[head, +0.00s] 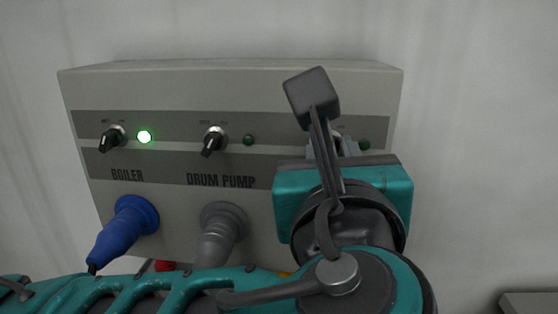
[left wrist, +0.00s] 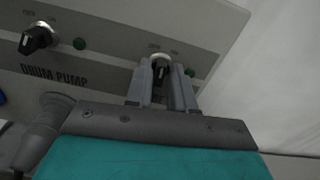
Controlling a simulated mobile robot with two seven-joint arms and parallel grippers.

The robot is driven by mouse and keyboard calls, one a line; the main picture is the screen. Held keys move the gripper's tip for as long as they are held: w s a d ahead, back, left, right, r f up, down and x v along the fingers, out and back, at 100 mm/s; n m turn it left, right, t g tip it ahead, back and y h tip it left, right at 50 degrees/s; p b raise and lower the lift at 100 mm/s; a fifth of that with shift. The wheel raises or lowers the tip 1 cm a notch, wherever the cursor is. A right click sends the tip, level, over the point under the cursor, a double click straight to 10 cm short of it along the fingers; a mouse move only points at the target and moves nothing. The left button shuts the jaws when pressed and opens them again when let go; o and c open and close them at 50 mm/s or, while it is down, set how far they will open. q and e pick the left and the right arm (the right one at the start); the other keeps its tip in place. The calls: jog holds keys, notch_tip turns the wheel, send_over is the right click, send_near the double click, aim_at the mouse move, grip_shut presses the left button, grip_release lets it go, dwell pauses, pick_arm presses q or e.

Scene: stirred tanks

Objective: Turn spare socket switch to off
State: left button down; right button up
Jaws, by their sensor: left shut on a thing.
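A grey panel box (head: 245,73) on the wall carries three rotary switches. The rightmost, taken as the spare socket switch, is a black knob (left wrist: 160,70) with a pale pointer mark, seen between my fingertips in the left wrist view. Its label is hidden by my gripper. A dark green lamp (head: 364,145) is unlit to its right. My left gripper (left wrist: 161,78) is shut on this knob, one finger on each side. In the head view my gripper and wrist cover most of the knob. My right gripper is not in view.
The boiler switch (head: 112,139) has a lit green lamp (head: 145,137) and a blue plug (head: 124,230) below. The drum pump switch (head: 214,140) has an unlit lamp (head: 248,140) and a grey plug (head: 220,232) below. Bare wall lies right of the box.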

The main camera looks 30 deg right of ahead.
pick_arm(q)
jog(key=n+b, duration=0.1)
jog(key=n, duration=0.3)
jog(key=shift+n, duration=0.3)
dwell(0.5)
jog(key=c, duration=1.2)
grip_release()
jog(key=shift+w, duration=0.1)
